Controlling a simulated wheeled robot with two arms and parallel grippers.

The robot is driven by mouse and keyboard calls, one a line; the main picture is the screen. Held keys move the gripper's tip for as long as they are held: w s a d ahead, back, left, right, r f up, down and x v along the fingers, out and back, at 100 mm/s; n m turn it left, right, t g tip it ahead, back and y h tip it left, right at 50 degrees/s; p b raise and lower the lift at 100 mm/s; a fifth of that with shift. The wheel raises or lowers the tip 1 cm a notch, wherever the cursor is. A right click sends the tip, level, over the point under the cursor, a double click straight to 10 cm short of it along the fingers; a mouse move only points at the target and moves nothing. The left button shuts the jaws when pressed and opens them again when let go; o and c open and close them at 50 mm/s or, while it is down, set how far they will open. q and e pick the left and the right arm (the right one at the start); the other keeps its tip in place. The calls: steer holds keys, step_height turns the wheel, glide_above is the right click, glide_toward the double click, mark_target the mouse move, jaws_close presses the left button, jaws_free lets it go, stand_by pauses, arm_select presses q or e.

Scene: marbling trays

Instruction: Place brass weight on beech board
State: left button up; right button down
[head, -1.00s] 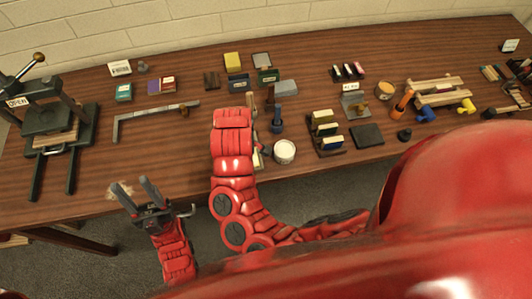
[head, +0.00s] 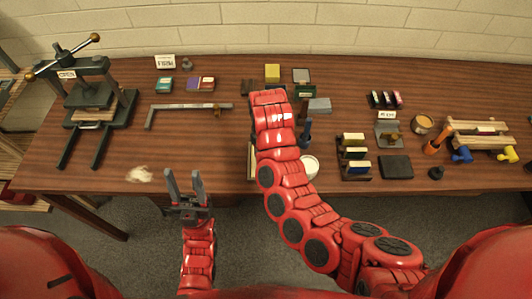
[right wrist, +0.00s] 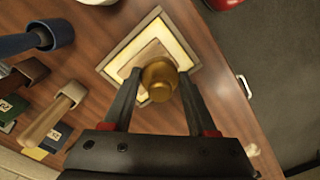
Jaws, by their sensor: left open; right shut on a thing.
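In the right wrist view, my right gripper (right wrist: 160,84) is shut on the brass weight (right wrist: 158,74), a rounded gold-coloured piece. It is over a pale square board (right wrist: 150,32) with a grey-brown border and a tan piece at its centre. I cannot tell whether the weight touches it, or which part is the beech board. In the head view my right arm hides the right gripper, the weight and nearly all of this board. My left gripper (head: 186,188) is open and empty, near the table's front edge.
A black press (head: 97,100) stands at the left. A white tub (head: 309,165) is right of my right arm. The table's left front is mostly clear.

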steer(key=shift+w+f+b, duration=0.2)
steer(key=shift+w+b, duration=0.2)
steer(key=shift+w, duration=0.95)
steer(key=shift+d+p, duration=0.1)
steer(key=shift+p, duration=0.25)
step_height(320, 180, down, 3)
steer(key=shift+r+p, duration=0.1)
steer(key=shift+p, duration=0.8)
steer(key=shift+f, duration=0.25)
steer(key=shift+f, duration=0.1)
steer(key=shift+c, duration=1)
jaws_free()
